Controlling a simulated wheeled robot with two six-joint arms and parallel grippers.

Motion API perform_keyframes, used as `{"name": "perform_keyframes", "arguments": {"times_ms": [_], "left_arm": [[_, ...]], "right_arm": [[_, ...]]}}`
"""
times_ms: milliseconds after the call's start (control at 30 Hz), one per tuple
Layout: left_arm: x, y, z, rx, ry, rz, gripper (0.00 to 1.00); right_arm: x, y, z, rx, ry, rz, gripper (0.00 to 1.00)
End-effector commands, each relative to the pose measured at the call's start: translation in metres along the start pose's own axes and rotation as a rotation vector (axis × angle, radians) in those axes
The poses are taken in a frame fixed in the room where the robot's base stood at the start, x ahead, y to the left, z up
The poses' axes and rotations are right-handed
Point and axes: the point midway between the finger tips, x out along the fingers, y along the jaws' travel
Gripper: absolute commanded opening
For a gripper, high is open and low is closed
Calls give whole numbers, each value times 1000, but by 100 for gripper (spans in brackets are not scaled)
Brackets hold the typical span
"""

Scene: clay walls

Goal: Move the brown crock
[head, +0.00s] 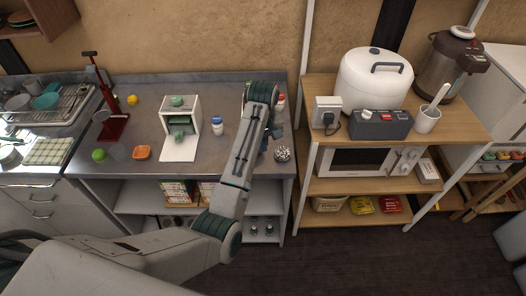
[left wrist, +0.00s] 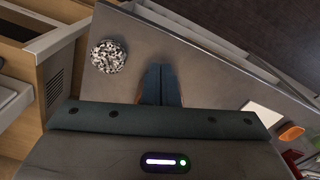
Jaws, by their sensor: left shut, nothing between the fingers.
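My left gripper (left wrist: 160,72) is shut and empty, its two dark fingers together over the grey counter (left wrist: 205,80). In the head view its arm reaches over the counter's right end and hides much of the hand. I cannot make out a brown crock clearly. In the left wrist view, small brownish slivers (left wrist: 139,97) show on both sides of the fingers; the fingers and hand hide the rest, so I cannot tell what they belong to. My right gripper is in neither view.
A speckled black-and-white round thing (head: 282,154) sits near the counter's right edge. Bottles (head: 281,106) stand behind my arm. A white box with a lowered front (head: 180,143), a blue-and-white jar (head: 217,126) and an orange dish (head: 141,152) are further left. A wooden shelf (head: 320,185) stands right.

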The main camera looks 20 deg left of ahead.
Motion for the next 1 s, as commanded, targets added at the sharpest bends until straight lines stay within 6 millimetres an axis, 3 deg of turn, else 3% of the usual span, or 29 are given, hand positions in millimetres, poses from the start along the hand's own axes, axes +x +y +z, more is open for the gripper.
{"name": "perform_keyframes", "arguments": {"times_ms": [133, 267, 600, 767, 1000], "left_arm": [[4, 1, 0, 1, -9, -8, 0], [23, 0, 1, 1, -10, -8, 0], [97, 0, 1, 0, -10, -9, 0], [94, 0, -24, -1, -4, -6, 0], [97, 0, -38, -1, -6, -5, 0]], "right_arm": [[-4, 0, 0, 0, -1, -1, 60], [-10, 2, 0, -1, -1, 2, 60], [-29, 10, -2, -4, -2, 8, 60], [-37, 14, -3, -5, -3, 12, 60], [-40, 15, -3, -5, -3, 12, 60]]}}
